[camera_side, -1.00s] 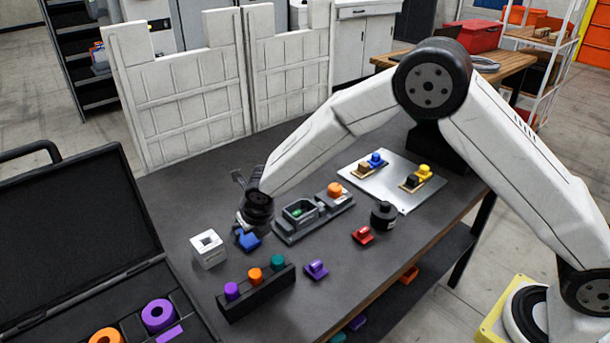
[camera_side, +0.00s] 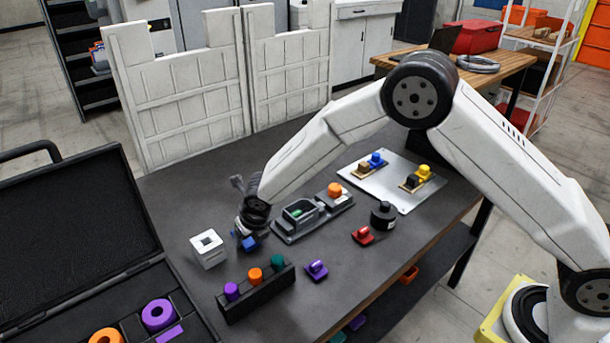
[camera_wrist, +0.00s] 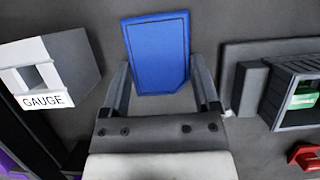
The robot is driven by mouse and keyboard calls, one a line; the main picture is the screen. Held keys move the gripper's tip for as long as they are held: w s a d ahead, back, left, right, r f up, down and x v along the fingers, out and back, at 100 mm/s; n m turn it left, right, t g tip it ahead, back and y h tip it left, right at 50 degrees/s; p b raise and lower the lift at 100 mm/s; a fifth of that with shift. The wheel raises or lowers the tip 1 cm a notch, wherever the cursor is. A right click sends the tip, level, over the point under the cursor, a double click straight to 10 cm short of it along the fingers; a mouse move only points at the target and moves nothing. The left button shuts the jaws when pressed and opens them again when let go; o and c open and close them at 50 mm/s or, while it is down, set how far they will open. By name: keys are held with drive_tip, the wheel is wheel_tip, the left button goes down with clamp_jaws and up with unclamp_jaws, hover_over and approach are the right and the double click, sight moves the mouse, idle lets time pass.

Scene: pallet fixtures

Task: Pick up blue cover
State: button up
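The blue cover (camera_side: 250,243) lies on the dark table beneath my gripper (camera_side: 247,234) in the side view, partly hidden by it. In the wrist view the blue cover (camera_wrist: 158,48) is a flat blue piece with one clipped corner. My gripper (camera_wrist: 159,75) has one finger on each side of the cover's near part. The fingers are apart, with narrow gaps visible beside the cover's edges, so it looks open around the cover.
A white gauge block (camera_side: 208,249) stands close on the left. A grey fixture (camera_side: 301,215) with an open box is close on the right. A black rack (camera_side: 257,293) with coloured pegs is in front. A purple part (camera_side: 316,270) and a red part (camera_side: 362,235) lie to the right.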

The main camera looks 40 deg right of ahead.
drive_tip(key=shift+c, duration=1.4)
drive_tip(key=shift+r, duration=0.1)
drive_tip(key=shift+r, duration=0.75)
drive_tip(key=s+d+r, duration=0.3)
drive_tip(key=s+r, duration=0.8)
drive_tip(key=s, duration=0.2)
drive_tip(key=shift+s+d+r, duration=0.15)
drive_tip(key=shift+s+d, duration=0.1)
drive_tip(key=shift+d, duration=0.15)
drive_tip(key=shift+w+m, duration=0.1)
drive_tip(key=shift+m, duration=0.3)
